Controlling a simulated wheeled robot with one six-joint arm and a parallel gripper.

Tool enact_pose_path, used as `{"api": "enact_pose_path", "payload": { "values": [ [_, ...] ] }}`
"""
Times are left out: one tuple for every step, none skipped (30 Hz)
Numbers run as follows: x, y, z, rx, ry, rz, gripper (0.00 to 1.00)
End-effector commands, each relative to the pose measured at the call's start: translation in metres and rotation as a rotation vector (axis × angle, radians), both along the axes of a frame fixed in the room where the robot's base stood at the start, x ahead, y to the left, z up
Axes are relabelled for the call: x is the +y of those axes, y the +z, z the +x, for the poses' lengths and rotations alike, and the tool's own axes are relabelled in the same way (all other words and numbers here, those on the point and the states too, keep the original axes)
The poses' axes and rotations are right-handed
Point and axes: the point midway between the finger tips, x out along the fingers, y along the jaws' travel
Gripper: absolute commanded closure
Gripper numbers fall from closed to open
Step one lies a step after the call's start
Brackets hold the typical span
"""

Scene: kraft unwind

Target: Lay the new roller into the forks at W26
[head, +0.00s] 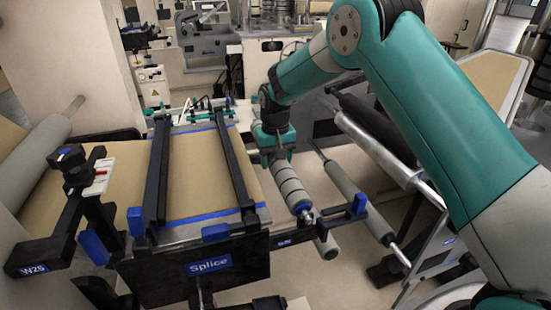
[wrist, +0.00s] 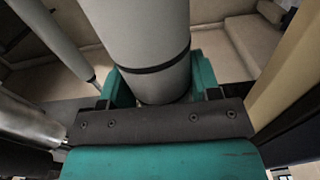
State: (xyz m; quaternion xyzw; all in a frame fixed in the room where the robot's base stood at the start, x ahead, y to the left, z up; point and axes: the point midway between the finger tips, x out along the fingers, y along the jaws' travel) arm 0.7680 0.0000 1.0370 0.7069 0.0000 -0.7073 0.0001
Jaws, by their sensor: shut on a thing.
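The roller (head: 291,184) is light grey with dark bands, a blue collar and a metal end. My gripper (head: 270,155) is shut on its far part, and it slants toward the front. In the wrist view the grey roller (wrist: 140,40) with a black band sits between the teal jaws of my gripper (wrist: 162,88). The W26 label (head: 33,269) is on a black bracket at the lower left, well apart from the roller. I cannot clearly make out the forks there. The roller's near end is above or beside a blue-tipped black bar (head: 345,212); contact is unclear.
A brown-topped splice table (head: 200,175) with two black rails and a Splice plate (head: 208,266) lies between the roller and the W26 bracket. A large grey roll (head: 42,160) is at the left. Another grey roller (head: 352,190) and a dark roller (head: 375,125) slant at the right.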

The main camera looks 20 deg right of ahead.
Motion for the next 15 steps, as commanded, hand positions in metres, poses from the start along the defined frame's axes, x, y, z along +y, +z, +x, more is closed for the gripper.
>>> {"api": "enact_pose_path", "payload": {
  "values": [
    [0.0001, 0.0016, 0.0007, -0.003, 0.0, 0.001, 0.86],
    [0.0001, 0.0016, 0.0008, -0.003, 0.0, 0.001, 0.86],
    [0.0001, 0.0015, 0.0008, -0.003, 0.0, 0.001, 0.86],
    [0.0001, 0.0014, 0.0008, -0.003, 0.0, 0.001, 0.86],
    [0.0001, 0.0012, 0.0008, -0.003, 0.0, 0.001, 0.86],
    [0.0001, 0.0009, 0.0008, -0.003, 0.0, 0.001, 0.86],
    [0.0001, 0.0006, 0.0007, -0.003, 0.0, 0.001, 0.86],
    [0.0001, 0.0002, 0.0007, -0.003, 0.0, 0.001, 0.86],
    [0.0001, -0.0003, 0.0007, -0.003, 0.0, 0.001, 0.86],
    [0.0001, -0.0007, 0.0007, -0.003, 0.0, 0.001, 0.86],
    [0.0001, -0.0012, 0.0007, -0.003, 0.0, 0.0, 0.86],
    [0.0001, -0.0018, 0.0007, -0.003, 0.0, 0.0, 0.86],
    [0.0001, -0.0022, 0.0007, -0.003, 0.0, 0.0, 0.86],
    [0.0001, -0.0026, 0.0007, -0.003, 0.0, 0.0, 0.86],
    [0.0001, -0.003, 0.0007, -0.003, 0.0, 0.0, 0.86]
  ]
}}
